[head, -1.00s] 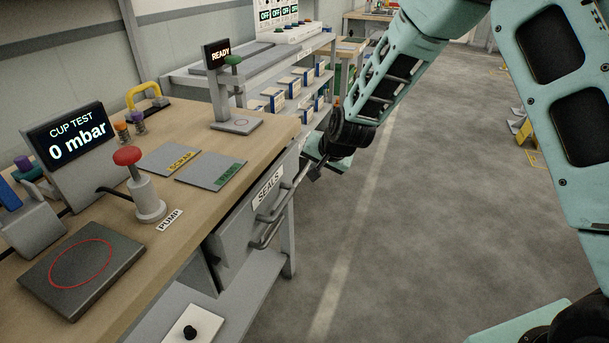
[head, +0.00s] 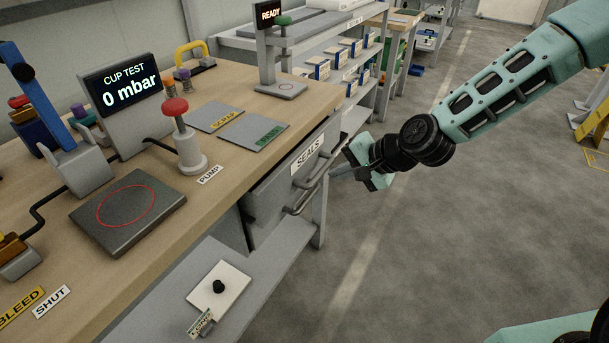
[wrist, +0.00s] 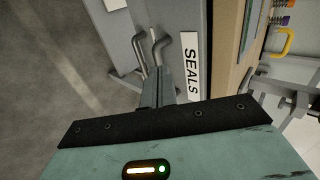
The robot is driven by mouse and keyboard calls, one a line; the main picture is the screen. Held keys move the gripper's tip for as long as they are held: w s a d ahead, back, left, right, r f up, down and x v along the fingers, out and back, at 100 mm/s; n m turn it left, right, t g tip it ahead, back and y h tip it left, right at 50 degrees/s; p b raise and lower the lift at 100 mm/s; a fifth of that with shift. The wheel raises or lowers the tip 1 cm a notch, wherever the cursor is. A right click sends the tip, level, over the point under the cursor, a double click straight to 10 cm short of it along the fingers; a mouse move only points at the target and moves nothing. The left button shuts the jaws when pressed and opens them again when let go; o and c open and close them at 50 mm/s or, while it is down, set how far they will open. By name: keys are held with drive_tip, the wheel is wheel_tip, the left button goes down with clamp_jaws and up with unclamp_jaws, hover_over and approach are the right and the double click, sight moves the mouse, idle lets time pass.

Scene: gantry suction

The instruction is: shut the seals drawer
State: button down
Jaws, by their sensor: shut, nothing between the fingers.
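The seals drawer (head: 270,190) is a grey front under the wooden bench top, with a white SEALS label (head: 307,154). It seems to stand out a little from the bench edge; how far I cannot tell. Bent metal bar handles (head: 303,202) project from its front. In the wrist view the handle (wrist: 160,48) and the SEALS label (wrist: 190,65) lie just ahead of my fingers. My gripper (head: 334,173) is shut and empty, beside the handle on the aisle side. In the wrist view its fingertips (wrist: 158,82) are close to the handle; contact is unclear.
The bench top (head: 225,95) holds a red-topped pump lever (head: 178,125), a CUP TEST display (head: 125,88) and a dark pad (head: 128,210). A lower shelf (head: 255,265) carries a white plate with a black knob.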

sight(294, 165)
drive_tip(key=x, duration=0.7)
drive_tip(key=shift+a+f, duration=0.1)
drive_tip(key=shift+a, duration=0.05)
drive_tip(key=shift+w+a, duration=0.75)
drive_tip(key=shift+a, duration=0.25)
drive_tip(key=shift+w+a, duration=0.5)
drive_tip(key=shift+a, duration=0.1)
drive_tip(key=w+a, duration=0.2)
drive_tip(key=a, duration=0.1)
drive_tip(key=shift+w+a, duration=0.1)
drive_tip(key=shift+w, duration=0.05)
drive_tip(key=shift+w+a, duration=0.2)
drive_tip(key=shift+a, duration=0.05)
